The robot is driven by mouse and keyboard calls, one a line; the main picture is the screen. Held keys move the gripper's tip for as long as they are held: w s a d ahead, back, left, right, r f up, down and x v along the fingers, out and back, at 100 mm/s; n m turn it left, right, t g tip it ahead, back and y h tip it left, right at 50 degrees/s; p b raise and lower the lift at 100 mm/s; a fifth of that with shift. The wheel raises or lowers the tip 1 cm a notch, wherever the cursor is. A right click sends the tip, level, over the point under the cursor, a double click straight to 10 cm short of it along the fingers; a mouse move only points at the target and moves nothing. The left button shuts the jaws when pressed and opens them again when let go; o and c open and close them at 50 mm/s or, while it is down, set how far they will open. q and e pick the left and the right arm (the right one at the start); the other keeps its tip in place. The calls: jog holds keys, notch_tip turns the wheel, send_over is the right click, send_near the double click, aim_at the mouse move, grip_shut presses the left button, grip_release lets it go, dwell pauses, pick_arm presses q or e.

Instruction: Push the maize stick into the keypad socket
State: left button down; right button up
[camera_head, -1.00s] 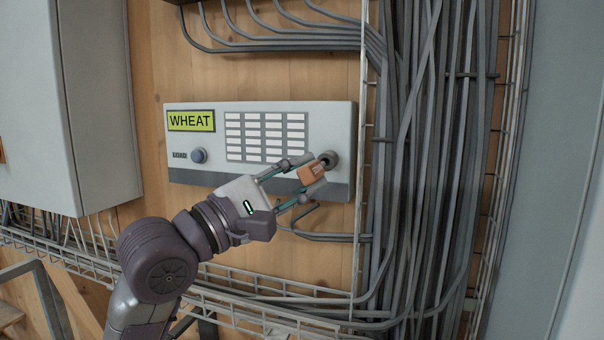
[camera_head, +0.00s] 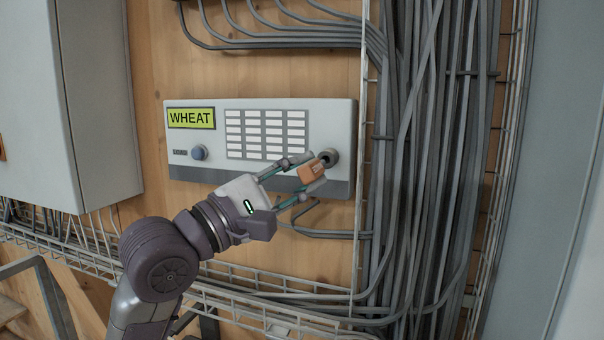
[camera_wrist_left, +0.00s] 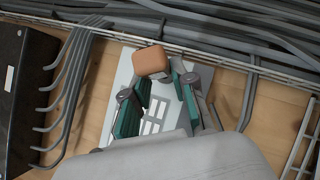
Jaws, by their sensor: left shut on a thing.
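My left gripper (camera_head: 301,175) is shut on the maize stick (camera_head: 312,172), a small orange-brown block with a dark tip. In the left wrist view the stick (camera_wrist_left: 151,60) sits between the fingertips (camera_wrist_left: 158,78). I cannot tell whether the tip is inside. My right gripper is not in view.
Thick grey cables (camera_head: 430,150) and a wire rack run just right of the keypad. A wire cable tray (camera_head: 270,300) passes below it. A blue knob (camera_head: 198,154) is at the keypad's left. A grey cabinet (camera_head: 100,100) stands further left.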

aim_at(332, 157)
pick_arm(q)
jog(key=shift+w+d+p, duration=0.2)
jog(key=shift+w, duration=0.35)
jog(key=shift+w+d+p, duration=0.2)
jog(key=shift+w, duration=0.3)
jog(key=shift+p, duration=0.6)
dwell(1.0)
jog(key=shift+p, duration=0.3)
dwell(0.5)
jog(key=shift+p, duration=0.3)
jog(key=shift+w+d+p, duration=0.25)
jog(key=shift+w+p, duration=0.1)
jog(key=shift+w, duration=0.55)
dwell(0.4)
jog(key=c, duration=0.9)
grip_release()
jog(key=shift+w, duration=0.1)
jog(key=shift+o, duration=0.2)
